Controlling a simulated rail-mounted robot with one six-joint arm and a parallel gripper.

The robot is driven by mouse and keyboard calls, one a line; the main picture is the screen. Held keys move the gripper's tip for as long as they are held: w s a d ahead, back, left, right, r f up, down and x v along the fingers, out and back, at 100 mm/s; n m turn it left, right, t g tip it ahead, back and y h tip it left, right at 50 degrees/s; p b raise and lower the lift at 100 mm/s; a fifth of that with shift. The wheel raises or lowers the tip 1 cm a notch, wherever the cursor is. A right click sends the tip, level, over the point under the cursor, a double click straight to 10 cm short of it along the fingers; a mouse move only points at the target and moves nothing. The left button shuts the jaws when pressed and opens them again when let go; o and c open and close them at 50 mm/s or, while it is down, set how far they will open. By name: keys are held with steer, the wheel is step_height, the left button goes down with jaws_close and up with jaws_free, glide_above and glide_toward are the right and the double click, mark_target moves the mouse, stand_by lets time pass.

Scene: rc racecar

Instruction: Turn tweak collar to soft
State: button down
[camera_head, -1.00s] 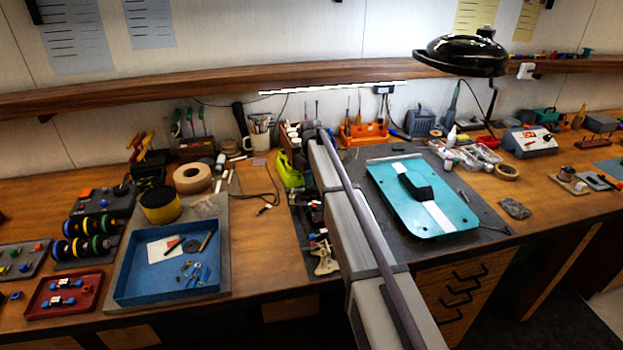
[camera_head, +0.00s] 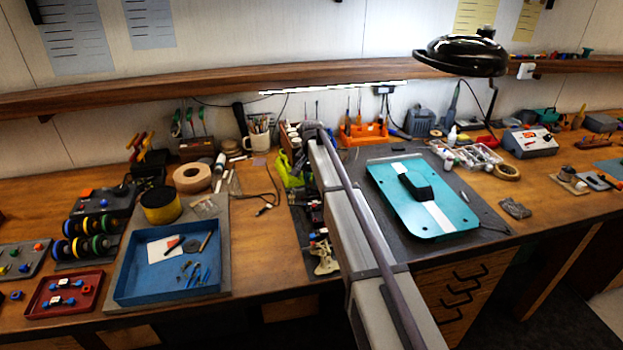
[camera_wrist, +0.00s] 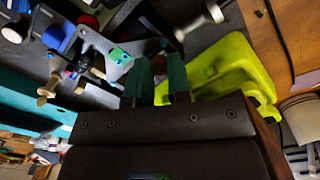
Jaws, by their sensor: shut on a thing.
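My gripper (camera_wrist: 162,84) shows in the wrist view as two teal fingers, close together and shut on a small dark part among the racecar's parts. The fingers hide most of that part, so I cannot tell the collar's setting or read any mark. A pale grey plate (camera_wrist: 101,47) with a bright green piece (camera_wrist: 120,57) lies just left of the fingers. A dark rod and a silver cylinder (camera_wrist: 200,22) lie beyond them. In the head view my arm hides the gripper; a pale car part (camera_head: 326,260) shows beside the arm.
A lime-green body (camera_wrist: 230,70) lies close right of the fingers; it also shows in the head view (camera_head: 290,172). A teal board (camera_head: 440,215) lies right of my arm. A blue tray (camera_head: 135,285) stands left. Bare bench (camera_head: 265,240) lies between tray and car parts.

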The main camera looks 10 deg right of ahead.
mark_target(311, 181)
steer(key=shift+m, duration=2.2)
steer(key=c, duration=1.1)
jaws_free()
steer(key=shift+o, duration=0.2)
step_height(311, 181, up, 11)
steer(key=p, duration=1)
steer(key=shift+p, duration=0.4)
steer(key=shift+f, duration=0.1)
